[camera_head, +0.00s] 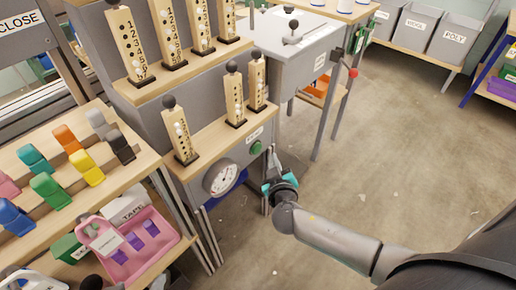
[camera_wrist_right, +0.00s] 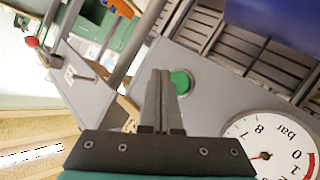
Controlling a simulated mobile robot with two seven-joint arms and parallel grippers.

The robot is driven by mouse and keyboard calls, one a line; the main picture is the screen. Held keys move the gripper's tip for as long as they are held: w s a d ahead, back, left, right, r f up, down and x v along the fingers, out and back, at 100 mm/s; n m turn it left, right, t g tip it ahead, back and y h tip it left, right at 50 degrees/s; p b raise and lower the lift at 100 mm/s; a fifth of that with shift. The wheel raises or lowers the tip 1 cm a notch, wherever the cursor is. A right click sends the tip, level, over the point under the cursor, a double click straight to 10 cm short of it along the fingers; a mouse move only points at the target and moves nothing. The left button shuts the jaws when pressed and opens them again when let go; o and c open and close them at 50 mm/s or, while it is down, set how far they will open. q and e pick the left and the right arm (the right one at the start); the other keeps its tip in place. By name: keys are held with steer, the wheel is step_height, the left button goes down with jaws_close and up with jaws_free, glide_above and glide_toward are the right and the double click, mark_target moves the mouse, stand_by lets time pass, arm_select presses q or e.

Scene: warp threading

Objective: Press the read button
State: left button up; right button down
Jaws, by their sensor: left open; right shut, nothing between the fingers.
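The green round button (camera_head: 256,148) sits on the grey front panel of the gauge bench, right of the gauge. I cannot read the small label above it, so I cannot confirm it says read. My right gripper (camera_head: 273,158) is shut and empty, its fingers just right of the button in the head view. In the right wrist view, the shut fingertips (camera_wrist_right: 161,74) lie beside the green button (camera_wrist_right: 181,82) and slightly overlap its edge. I cannot tell whether they touch it. My left gripper is not visible.
The round gauge (camera_head: 221,178) is left of the button; its bar dial (camera_wrist_right: 268,148) also shows in the wrist view. Numbered wooden posts (camera_head: 234,98) stand on the bench shelves. A rack of coloured clips (camera_head: 50,190) is left. Open floor (camera_head: 400,150) lies right.

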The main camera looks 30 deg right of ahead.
steer(key=shift+s+d, duration=0.25)
steer(key=shift+s, duration=0.35)
steer(key=shift+s+d, duration=0.25)
steer(key=shift+s, duration=0.35)
